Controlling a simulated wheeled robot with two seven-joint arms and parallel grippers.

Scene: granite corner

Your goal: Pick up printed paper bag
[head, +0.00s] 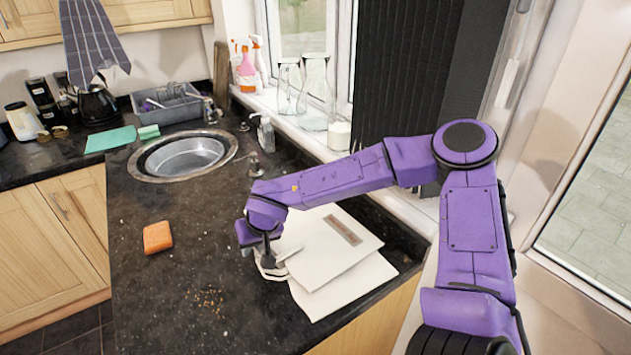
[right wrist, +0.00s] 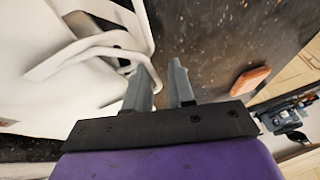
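The printed paper bag (head: 335,255) is white with a brown printed label and lies flat on the dark granite counter. Its white handles point left toward my right gripper (head: 264,260). In the right wrist view the bag (right wrist: 50,75) fills the left side, and a handle loop lies beside the left finger. My right gripper (right wrist: 161,66) shows two grey fingers apart, with bare counter visible between them. It is low over the counter at the bag's handle end; whether a finger touches the handle is unclear. My left gripper is not in view.
An orange sponge (head: 157,237) lies left of the gripper, with brown crumbs (head: 208,299) nearer the front. A round sink (head: 185,157) and a soap dispenser (head: 253,165) are farther back. Glass bottles (head: 315,92) stand on the windowsill. The front left counter is mostly clear.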

